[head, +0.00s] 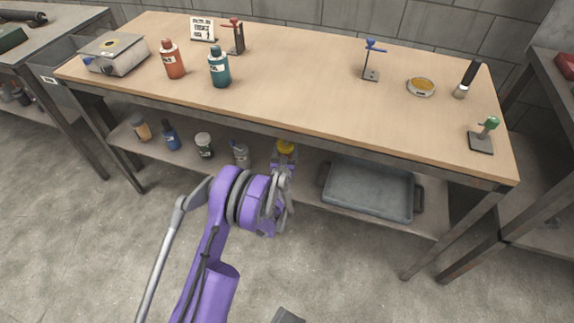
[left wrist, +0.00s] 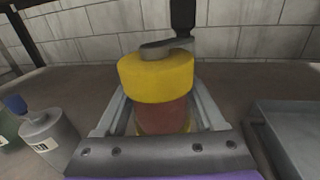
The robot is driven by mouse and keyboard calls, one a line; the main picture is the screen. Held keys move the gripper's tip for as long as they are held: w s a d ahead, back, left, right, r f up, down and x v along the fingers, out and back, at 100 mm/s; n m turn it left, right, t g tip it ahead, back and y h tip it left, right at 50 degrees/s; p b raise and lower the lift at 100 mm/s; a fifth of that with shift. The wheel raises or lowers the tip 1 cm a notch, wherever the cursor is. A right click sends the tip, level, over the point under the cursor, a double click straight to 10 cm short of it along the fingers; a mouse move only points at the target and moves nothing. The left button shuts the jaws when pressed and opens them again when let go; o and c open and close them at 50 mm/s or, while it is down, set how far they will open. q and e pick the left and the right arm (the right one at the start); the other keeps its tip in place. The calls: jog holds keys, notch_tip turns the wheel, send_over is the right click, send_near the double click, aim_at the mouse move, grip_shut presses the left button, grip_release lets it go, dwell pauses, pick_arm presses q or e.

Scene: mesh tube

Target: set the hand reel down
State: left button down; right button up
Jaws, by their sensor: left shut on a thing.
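The hand reel has yellow flanges, a reddish drum and a grey crank with a black handle. It stands upright in the left wrist view (left wrist: 156,77), and its yellow top shows in the head view (head: 286,147). My left gripper (head: 284,168) reaches in at the lower shelf, under the front edge of the bench. Its two grey fingers (left wrist: 160,108) are shut on the reel, one on each side. The reel's underside is hidden, so I cannot tell whether it touches the shelf (head: 305,177). My right gripper is not in view.
On the lower shelf, a grey bottle (head: 241,154) stands left of the reel, with several other bottles beyond it. A grey tray (head: 368,190) lies to the right. The bench top (head: 290,80) overhangs the shelf. Narrow bare shelf shows between reel and tray.

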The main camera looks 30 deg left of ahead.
pick_arm(q)
notch_tip(320, 180, down, 8)
jog(key=shift+r+b, duration=0.1)
jog(key=shift+b, duration=0.85)
grip_release()
jog(key=shift+f, duration=0.2)
jog(key=shift+d+r, duration=0.1)
jog(key=shift+r, duration=0.05)
